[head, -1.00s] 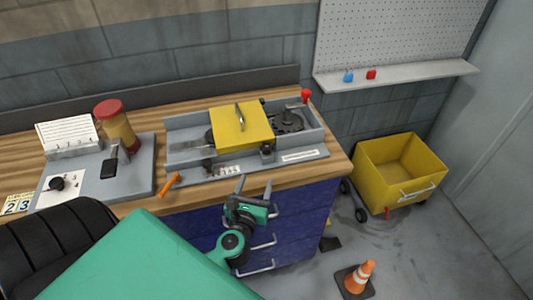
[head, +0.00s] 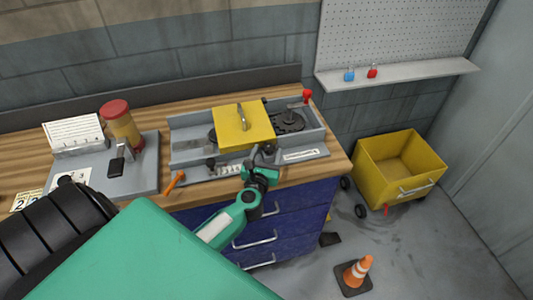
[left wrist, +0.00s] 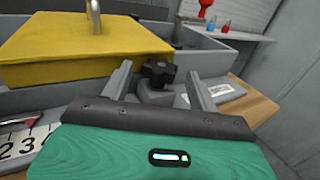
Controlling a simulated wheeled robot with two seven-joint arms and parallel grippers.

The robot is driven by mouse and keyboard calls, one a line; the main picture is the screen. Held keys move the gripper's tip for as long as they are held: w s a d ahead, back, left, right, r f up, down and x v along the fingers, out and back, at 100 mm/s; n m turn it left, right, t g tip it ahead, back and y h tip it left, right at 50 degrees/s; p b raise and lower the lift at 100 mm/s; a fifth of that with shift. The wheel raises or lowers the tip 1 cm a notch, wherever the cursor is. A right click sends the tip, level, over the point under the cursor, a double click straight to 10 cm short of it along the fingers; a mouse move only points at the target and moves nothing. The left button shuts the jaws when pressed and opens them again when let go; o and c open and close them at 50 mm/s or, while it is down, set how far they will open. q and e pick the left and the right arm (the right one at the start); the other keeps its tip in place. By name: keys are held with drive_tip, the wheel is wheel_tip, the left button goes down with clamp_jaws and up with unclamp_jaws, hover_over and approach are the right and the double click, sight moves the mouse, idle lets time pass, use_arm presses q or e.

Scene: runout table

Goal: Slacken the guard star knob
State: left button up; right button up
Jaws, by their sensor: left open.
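The black guard star knob (left wrist: 158,72) sits on a grey block just in front of the yellow guard (left wrist: 80,48). In the head view, the guard (head: 243,127) lies across the grey machine, and the knob (head: 269,148) is at its front right corner, partly hidden by my gripper. My left gripper (head: 262,157) is open, close in front of the knob. In the left wrist view, the two fingers of my left gripper (left wrist: 160,73) show on either side of the knob, with gaps on both sides. I cannot tell how deep the knob is between them. My right gripper is not in view.
The grey machine bed (head: 186,158) stands on the wooden table (head: 330,166). An orange handle (head: 175,181) is at its front left, and a red knob (head: 307,96) at its back right. A yellow cart (head: 400,165) and a cone (head: 357,271) stand on the floor.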

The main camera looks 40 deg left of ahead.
use_arm(q)
drive_tip(key=c, duration=1)
drive_tip(key=shift+o, duration=0.2)
drive_tip(key=shift+y, duration=0.3)
drive_tip(key=shift+w+d+n+g+y+b, duration=0.1)
drive_tip(key=shift+d+n+g+y+b, duration=0.15)
drive_tip(key=shift+n+g+y, duration=0.4)
drive_tip(key=shift+f+n+g+y+b, duration=0.1)
drive_tip(key=shift+n+g+y+b, duration=0.15)
drive_tip(key=shift+n+y+b, duration=0.35)
drive_tip(key=shift+w+d+n+g+y+b, duration=0.15)
drive_tip(key=shift+n+g+y+b, duration=0.45)
drive_tip(key=shift+y, duration=0.35)
drive_tip(key=shift+n+g+y+b, duration=0.35)
drive_tip(key=shift+n+g+y, duration=0.2)
drive_tip(key=shift+y, duration=0.15)
